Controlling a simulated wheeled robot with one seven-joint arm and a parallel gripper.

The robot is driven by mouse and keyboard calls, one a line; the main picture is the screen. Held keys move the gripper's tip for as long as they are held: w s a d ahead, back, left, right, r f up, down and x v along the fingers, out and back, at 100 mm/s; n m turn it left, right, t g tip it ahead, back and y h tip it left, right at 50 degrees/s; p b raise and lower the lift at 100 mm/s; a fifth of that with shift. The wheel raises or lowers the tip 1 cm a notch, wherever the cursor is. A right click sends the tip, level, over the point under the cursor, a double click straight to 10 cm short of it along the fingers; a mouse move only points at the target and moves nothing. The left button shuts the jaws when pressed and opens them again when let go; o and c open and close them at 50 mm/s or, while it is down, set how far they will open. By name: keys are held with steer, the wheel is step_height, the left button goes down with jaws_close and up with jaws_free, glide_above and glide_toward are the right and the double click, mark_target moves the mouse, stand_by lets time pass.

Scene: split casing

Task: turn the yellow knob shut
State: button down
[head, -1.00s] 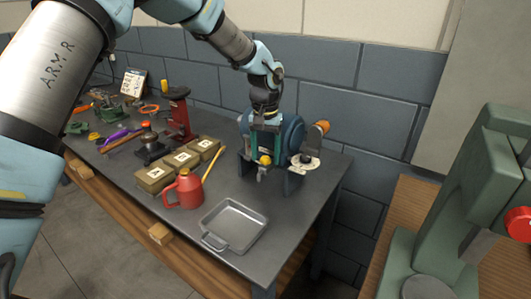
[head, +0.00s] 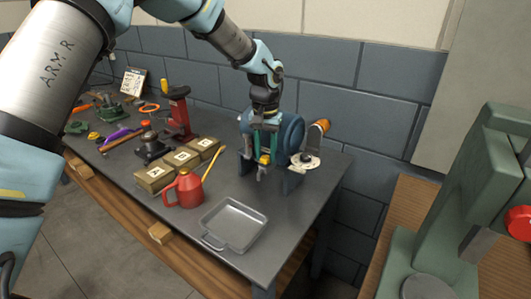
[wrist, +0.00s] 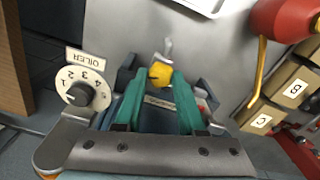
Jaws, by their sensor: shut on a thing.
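The yellow knob (head: 264,159) sits on the front of a blue round-bodied machine (head: 291,132) at the back right of the bench. In the wrist view the knob (wrist: 161,73) is between the tips of my gripper's green fingers (wrist: 160,82). My gripper (head: 265,156) is shut on the knob from above, with a finger on each side. A small grey spout (wrist: 168,48) sticks out just beyond the knob. The fingers hide part of the knob's sides.
A numbered dial marked OILER (wrist: 82,93) is close beside the fingers. A grey tray (head: 235,225), a red oil can (head: 184,190) and lettered boxes (head: 180,160) stand on the bench. A green machine (head: 450,210) stands at the right. The bench's front right corner is clear.

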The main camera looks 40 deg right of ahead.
steer(key=m+b, duration=0.1)
steer(key=m, duration=1.2)
steer(key=shift+m, duration=0.4)
stand_by(0.5)
steer(key=c, duration=0.5)
jaws_free()
